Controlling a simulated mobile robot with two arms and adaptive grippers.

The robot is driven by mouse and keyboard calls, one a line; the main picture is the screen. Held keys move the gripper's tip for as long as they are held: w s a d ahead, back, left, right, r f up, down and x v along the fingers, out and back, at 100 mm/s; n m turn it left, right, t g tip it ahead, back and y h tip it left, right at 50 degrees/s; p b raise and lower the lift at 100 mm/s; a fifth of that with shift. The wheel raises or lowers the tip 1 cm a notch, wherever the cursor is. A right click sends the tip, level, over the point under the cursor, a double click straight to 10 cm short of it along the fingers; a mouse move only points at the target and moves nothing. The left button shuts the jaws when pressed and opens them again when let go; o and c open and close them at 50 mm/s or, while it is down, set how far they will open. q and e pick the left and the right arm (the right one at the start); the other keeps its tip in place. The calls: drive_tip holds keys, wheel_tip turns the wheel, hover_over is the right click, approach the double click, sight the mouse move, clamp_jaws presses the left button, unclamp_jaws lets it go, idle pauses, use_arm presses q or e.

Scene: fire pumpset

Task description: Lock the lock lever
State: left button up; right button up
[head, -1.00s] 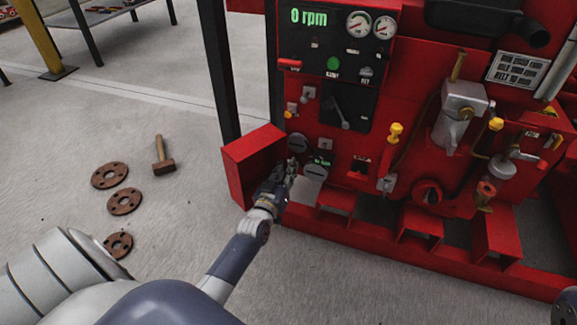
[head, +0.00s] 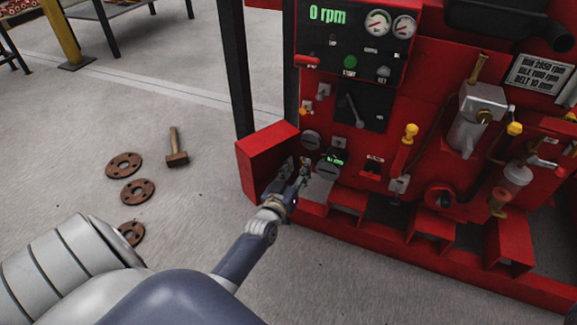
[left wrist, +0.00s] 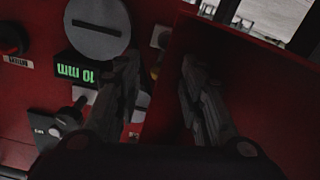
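My left gripper (head: 296,172) is in front of the lower left of the red pump panel, beside a red box-shaped guard. Its fingers are apart with nothing between them, as the left wrist view (left wrist: 160,100) also shows. No label reading lock is legible, so I cannot tell which lever is the lock lever. My right gripper is not in view.
The red guard (head: 265,155) stands close beside my left fingers and fills the right of the left wrist view (left wrist: 240,95). A hammer (head: 176,150) and rusty flanges (head: 124,165) lie on open floor at left.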

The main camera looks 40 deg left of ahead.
use_arm(q)
drive_tip(key=v, duration=1)
drive_tip(key=shift+s, duration=0.25)
